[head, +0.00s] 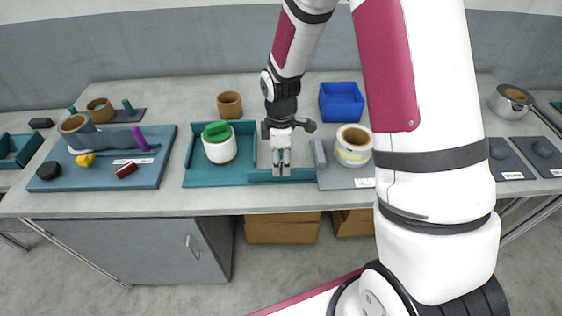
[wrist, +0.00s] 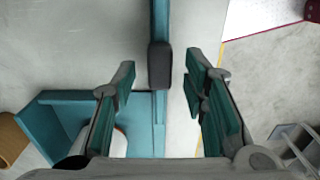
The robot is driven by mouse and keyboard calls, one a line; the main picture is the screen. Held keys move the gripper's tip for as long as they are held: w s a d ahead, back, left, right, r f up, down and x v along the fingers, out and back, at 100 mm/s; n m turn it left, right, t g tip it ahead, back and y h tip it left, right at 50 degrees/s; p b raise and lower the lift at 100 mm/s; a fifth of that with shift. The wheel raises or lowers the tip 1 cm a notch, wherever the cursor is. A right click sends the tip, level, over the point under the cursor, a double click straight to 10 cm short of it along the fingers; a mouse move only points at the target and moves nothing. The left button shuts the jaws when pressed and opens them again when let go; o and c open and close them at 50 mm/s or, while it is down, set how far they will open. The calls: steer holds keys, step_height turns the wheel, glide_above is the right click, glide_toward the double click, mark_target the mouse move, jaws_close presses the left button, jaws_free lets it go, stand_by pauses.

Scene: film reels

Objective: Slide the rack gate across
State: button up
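The teal rack (head: 202,181) stands near the table's front edge in the head view, with a white container with a green top inside it. Part of the rack (wrist: 65,97) shows at lower left in the wrist view. My gripper (wrist: 160,85) is open. Its fingers are on either side of the dark block, with gaps on both sides. In the head view my gripper (head: 282,165) points down over the teal bar and hides part of it.
A grey board (head: 340,178) with a cream roll (head: 353,147) and a grey post is close on the right. A blue bin (head: 341,101) and a brown ring (head: 230,105) stand behind. A blue board (head: 100,178) with several parts lies left.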

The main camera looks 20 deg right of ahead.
steer(key=shift+f, duration=0.55)
jaws_close()
steer(key=w+a+b, duration=0.1)
steer(key=a, duration=0.4)
steer(key=w+a+b, duration=0.2)
steer(key=a, duration=0.4)
steer(key=w+a+b, duration=0.1)
steer(key=w+a, duration=0.1)
steer(key=a, duration=0.3)
steer(key=shift+w+a+b, duration=0.2)
steer(key=shift+w+b, duration=0.05)
steer(key=shift+b, duration=0.05)
steer(key=shift+w+a, duration=0.15)
steer(key=shift+a, duration=0.45)
jaws_free()
